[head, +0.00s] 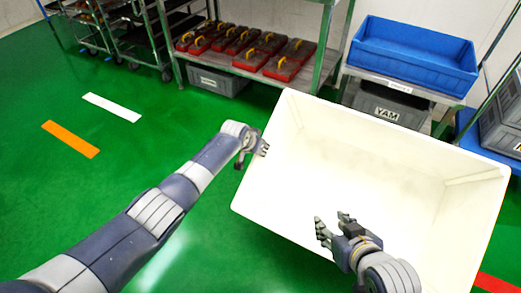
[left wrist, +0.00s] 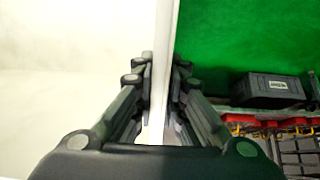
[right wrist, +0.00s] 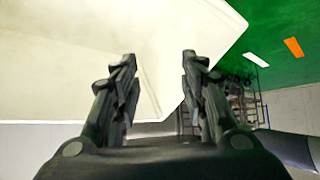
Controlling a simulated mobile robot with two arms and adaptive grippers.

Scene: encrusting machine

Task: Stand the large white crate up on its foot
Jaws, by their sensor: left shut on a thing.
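The large white crate (head: 370,165) fills the right half of the head view. Its open side faces me and its rim slants across the picture. My left gripper (head: 263,147) is shut on the crate's left rim; the left wrist view shows the thin white wall (left wrist: 163,60) between its fingers. My right gripper (head: 333,226) is over the crate's opening near its lower part, with its fingers apart. In the right wrist view the fingers (right wrist: 158,60) are open with nothing held between them; the white crate wall (right wrist: 70,75) lies beyond. The crate's underside is hidden.
A metal shelf (head: 232,60) with red trays (head: 290,60) stands behind the crate. A blue bin (head: 415,55) sits on a rack at the back right, above a grey crate (head: 390,103). Wheeled racks stand at the upper left. The green floor (head: 60,190) at left is clear.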

